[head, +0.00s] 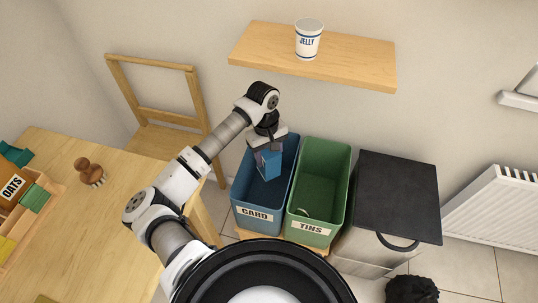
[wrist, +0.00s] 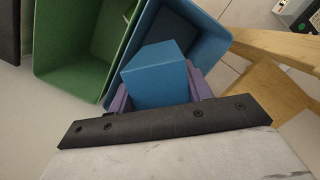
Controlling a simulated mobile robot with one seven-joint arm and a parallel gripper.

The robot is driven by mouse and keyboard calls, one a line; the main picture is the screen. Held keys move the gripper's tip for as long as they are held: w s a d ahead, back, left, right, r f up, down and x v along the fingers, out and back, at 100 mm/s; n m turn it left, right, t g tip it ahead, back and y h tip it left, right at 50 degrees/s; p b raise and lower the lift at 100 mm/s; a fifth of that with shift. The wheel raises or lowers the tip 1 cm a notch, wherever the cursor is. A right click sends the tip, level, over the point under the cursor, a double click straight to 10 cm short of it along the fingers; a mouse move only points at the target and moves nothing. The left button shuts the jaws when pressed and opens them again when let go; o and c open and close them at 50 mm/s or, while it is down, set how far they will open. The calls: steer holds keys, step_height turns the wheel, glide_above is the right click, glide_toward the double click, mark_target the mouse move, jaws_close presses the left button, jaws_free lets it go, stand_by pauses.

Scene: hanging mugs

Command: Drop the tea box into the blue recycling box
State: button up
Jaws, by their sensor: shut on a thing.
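The tea box (head: 267,164) is a small blue carton. My gripper (head: 268,151) is shut on it and holds it over the blue recycling box (head: 259,214), which is labelled CARD. In the wrist view the tea box (wrist: 157,76) sits between the purple fingers of my gripper (wrist: 160,92), with the blue recycling box (wrist: 207,38) behind it. From the head view I cannot tell exactly how far the tea box is above the bin's floor. The visible floor of the blue recycling box looks empty.
A green box (head: 314,233) labelled TINS stands right beside the blue one, with a small item inside. A dark-lidded bin (head: 396,195) stands further right. A wooden table (head: 110,215) is at left.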

steer(key=shift+f+b, duration=4.75)
steer(key=shift+b, duration=0.05)
steer(key=o, duration=1)
steer(key=r, duration=0.5)
steer(key=w+r+b, duration=0.1)
steer(key=r, duration=0.1)
steer(key=shift+a+r, duration=0.2)
steer(key=shift+r, duration=0.05)
steer(key=shift+f, duration=0.1)
